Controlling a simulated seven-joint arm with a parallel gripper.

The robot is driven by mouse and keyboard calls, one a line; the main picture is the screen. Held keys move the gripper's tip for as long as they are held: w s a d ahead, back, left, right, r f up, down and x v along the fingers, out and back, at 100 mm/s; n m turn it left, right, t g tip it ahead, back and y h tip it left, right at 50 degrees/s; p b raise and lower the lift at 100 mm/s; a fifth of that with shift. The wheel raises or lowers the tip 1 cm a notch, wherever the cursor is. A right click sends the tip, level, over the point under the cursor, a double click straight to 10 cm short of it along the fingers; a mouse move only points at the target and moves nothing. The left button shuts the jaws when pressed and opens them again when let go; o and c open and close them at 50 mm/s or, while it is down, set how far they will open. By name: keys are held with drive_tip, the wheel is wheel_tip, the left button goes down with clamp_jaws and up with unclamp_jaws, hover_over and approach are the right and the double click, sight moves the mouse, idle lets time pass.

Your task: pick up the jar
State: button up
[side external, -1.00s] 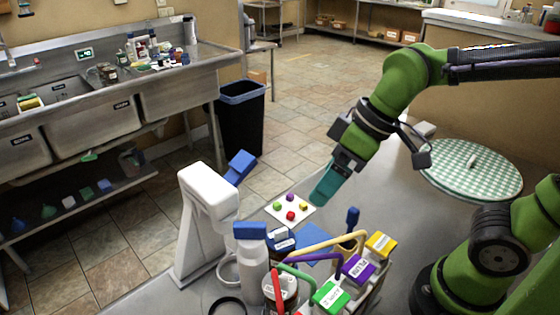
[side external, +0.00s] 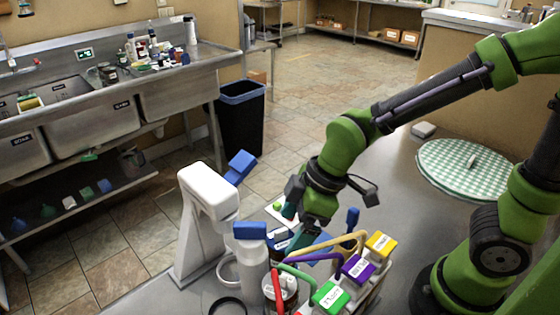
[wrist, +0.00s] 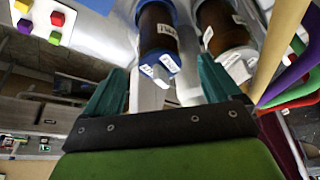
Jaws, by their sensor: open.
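A dark brown jar with a white label and a blue band (wrist: 157,32) stands between and beyond my fingertips in the wrist view. In the side view a dark labelled jar with some blue (side external: 279,244) shows partly behind my gripper (side external: 293,236). My gripper also shows in the wrist view (wrist: 160,82), its two teal fingers spread apart with nothing held between them. A second brown jar with white labels (wrist: 225,35) stands right of the first in the wrist view, beyond the right finger. I cannot tell whether a finger touches either jar.
Tubes in purple, green and red (side external: 314,257) and colour-capped boxes (side external: 357,268) crowd the front. A white stand device (side external: 205,190) is on the left. A card with coloured cubes (wrist: 50,20) lies nearby. A checkered round cover (side external: 468,178) lies at right.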

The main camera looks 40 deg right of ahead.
sight(283, 238)
drive_tip(key=shift+x, duration=2.75)
drive_tip(key=shift+w+a, duration=0.1)
drive_tip(key=shift+a, duration=0.05)
drive_tip(key=shift+r, duration=0.1)
clamp_jaws()
drive_tip(key=shift+r, duration=0.1)
